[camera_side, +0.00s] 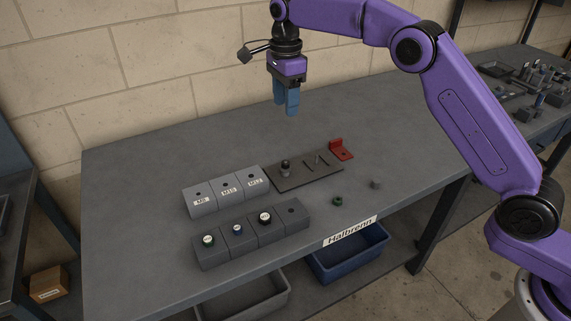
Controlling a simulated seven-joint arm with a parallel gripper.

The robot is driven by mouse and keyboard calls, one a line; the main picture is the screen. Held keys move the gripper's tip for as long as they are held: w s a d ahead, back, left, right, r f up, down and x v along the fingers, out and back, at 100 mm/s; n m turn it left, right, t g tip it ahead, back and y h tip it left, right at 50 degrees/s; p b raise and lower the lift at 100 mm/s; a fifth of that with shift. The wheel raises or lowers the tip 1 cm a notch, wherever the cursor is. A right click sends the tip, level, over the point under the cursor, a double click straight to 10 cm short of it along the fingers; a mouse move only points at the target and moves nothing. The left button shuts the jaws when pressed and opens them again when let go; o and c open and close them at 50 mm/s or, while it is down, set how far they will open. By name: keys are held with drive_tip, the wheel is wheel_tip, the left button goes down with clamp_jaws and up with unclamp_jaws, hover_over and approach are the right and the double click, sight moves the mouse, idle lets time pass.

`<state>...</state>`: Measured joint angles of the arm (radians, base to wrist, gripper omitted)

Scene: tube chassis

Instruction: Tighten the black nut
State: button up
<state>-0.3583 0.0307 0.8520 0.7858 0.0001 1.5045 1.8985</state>
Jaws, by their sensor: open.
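My gripper (286,107) has blue fingers pointing down, open and empty, well above the back part of the table. Below it, a dark flat plate (314,178) lies on the table. A small dark round piece (285,163) sits on top of a short grey post at the plate's left end; it may be the black nut, but it is too small to be sure. A black-ringed piece with a white top (265,217) sits in the front dark block (241,247). My gripper touches none of these.
Grey blocks labelled M8, M12 and similar (228,194) stand left of the plate. A red bracket (341,150) is at its right end. A green nut (337,201) and a grey piece (376,184) lie loose in front. The table's left and back are clear.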

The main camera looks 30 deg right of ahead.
sight(286, 161)
drive_tip(key=shift+f, duration=0.25)
drive_tip(key=shift+c, duration=0.9)
wheel_tip(286, 161, down, 17)
drive_tip(key=shift+r, duration=0.15)
drive_tip(key=n, duration=2.4)
clamp_jaws()
drive_tip(key=m, duration=0.5)
